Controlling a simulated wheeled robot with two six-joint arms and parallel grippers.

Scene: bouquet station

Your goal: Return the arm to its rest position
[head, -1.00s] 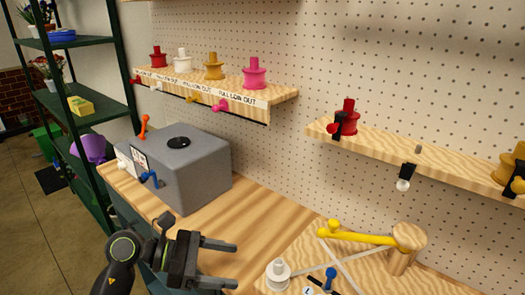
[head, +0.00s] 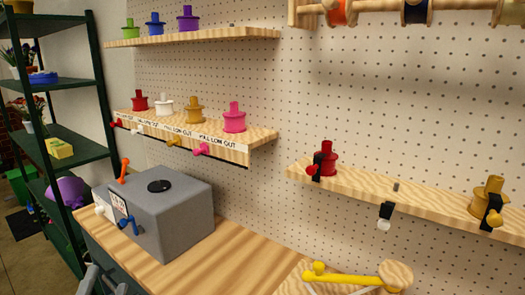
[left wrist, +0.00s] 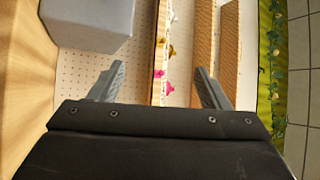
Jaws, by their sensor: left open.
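My left gripper (head: 103,283) is at the bottom left edge of the head view, in front of the bench and below the grey box. Only its finger ends show there. In the left wrist view the left gripper (left wrist: 160,76) has its two fingers wide apart, with nothing between them. The grey box (left wrist: 92,22) and the shelves are beyond the fingers in that view. The rest of my left arm is out of the head view. My right gripper is in neither view.
The grey box (head: 168,222) with orange and blue levers stands on the wooden bench (head: 235,262). A yellow arm (head: 345,278) on a post is at the bottom right. Spool shelves (head: 245,140) line the pegboard. A green rack (head: 75,150) stands at left.

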